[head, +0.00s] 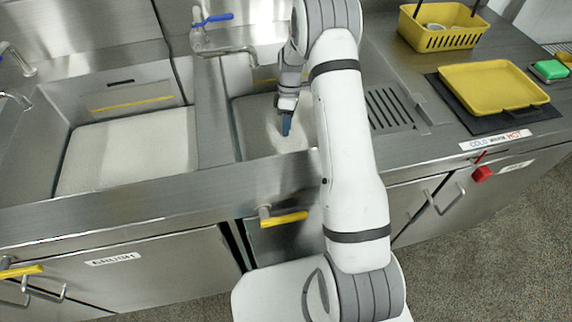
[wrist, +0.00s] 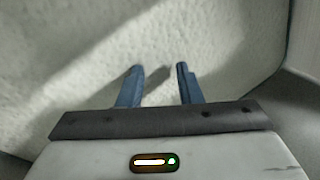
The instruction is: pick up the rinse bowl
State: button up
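I cannot make out a rinse bowl for sure in either view. My gripper (head: 286,127) points down into the right-hand sink (head: 243,128), above its pale, rough floor. In the wrist view my gripper (wrist: 160,69) shows two blue fingers standing apart with nothing between them. Only the pale surface (wrist: 75,65) and a soft shadow lie beyond the fingertips. My arm hides part of this sink in the head view.
A larger sink (head: 62,150) lies to the left. A blue-handled tap (head: 213,20) stands behind. At right are a drain grate (head: 388,108), a yellow tray (head: 492,84) on a dark mat, and a yellow basket (head: 440,40) holding small pale items.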

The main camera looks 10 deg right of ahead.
aim_at(286, 141)
jog(key=x, duration=0.5)
jog(key=shift+s+a+f, duration=0.1)
jog(key=shift+s+a, duration=0.05)
jog(key=shift+s, duration=0.25)
grip_shut()
